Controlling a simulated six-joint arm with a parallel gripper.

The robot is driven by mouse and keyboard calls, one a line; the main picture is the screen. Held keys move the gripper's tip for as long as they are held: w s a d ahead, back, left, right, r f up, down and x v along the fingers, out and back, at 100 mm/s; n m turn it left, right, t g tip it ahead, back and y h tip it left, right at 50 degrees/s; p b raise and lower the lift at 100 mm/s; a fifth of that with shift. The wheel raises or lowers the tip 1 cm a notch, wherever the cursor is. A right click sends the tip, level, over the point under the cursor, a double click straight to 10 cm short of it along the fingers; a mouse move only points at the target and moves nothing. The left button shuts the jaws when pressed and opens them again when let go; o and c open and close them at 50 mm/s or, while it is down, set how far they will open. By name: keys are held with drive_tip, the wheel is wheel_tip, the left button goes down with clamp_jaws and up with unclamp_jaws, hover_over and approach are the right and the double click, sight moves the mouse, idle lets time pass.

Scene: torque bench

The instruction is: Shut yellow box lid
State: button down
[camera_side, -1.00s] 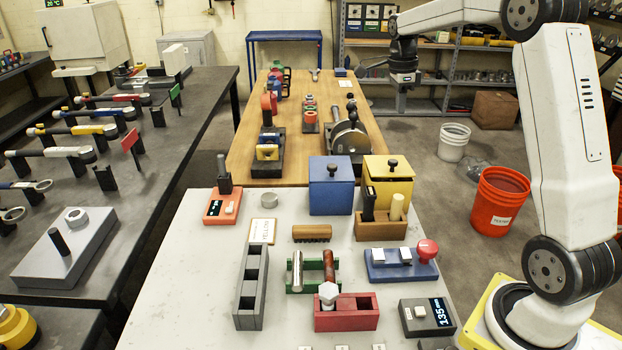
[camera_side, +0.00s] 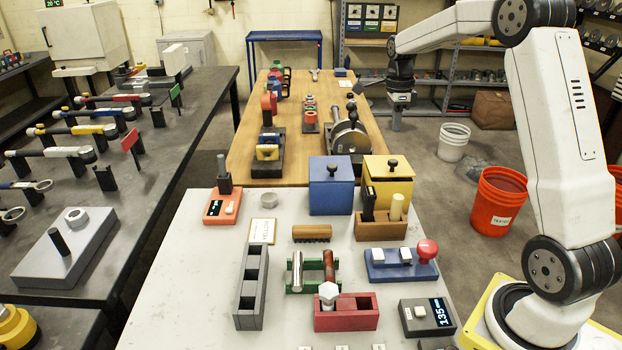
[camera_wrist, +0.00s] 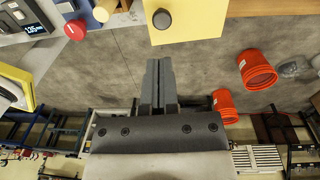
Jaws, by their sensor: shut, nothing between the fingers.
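The yellow box (camera_side: 404,190) stands at the back right of the pale table, beside a blue box. Its yellow lid with a black knob (camera_side: 392,163) lies over the top. I cannot tell whether it is fully seated. The wooden holder in front hides part of the box. In the wrist view the yellow lid (camera_wrist: 200,22) is at the top centre, its black knob (camera_wrist: 161,19) near its left edge. My gripper (camera_wrist: 158,64) is shut and empty, its fingertips pointing toward the lid and apart from it. In the side view my gripper is beyond the box.
The blue box (camera_side: 331,190) stands close on the left. The wooden holder (camera_side: 380,230) with upright pieces is directly in front. A blue unit with a red button (camera_side: 428,250) is nearer. Orange buckets (camera_side: 499,200) stand on the floor to the right.

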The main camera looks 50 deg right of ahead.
sight(393, 162)
drive_tip(key=f, duration=0.8)
drive_tip(key=shift+s+f, duration=0.2)
drive_tip(key=shift+s, duration=0.1)
drive_tip(key=shift+a, duration=0.1)
drive_tip(key=shift+s+a+f, duration=0.2)
drive_tip(key=shift+f, duration=0.55)
drive_tip(key=shift+r, duration=0.15)
wheel_tip(393, 162, up, 14)
drive_tip(key=shift+a, duration=0.35)
drive_tip(key=shift+a, duration=0.1)
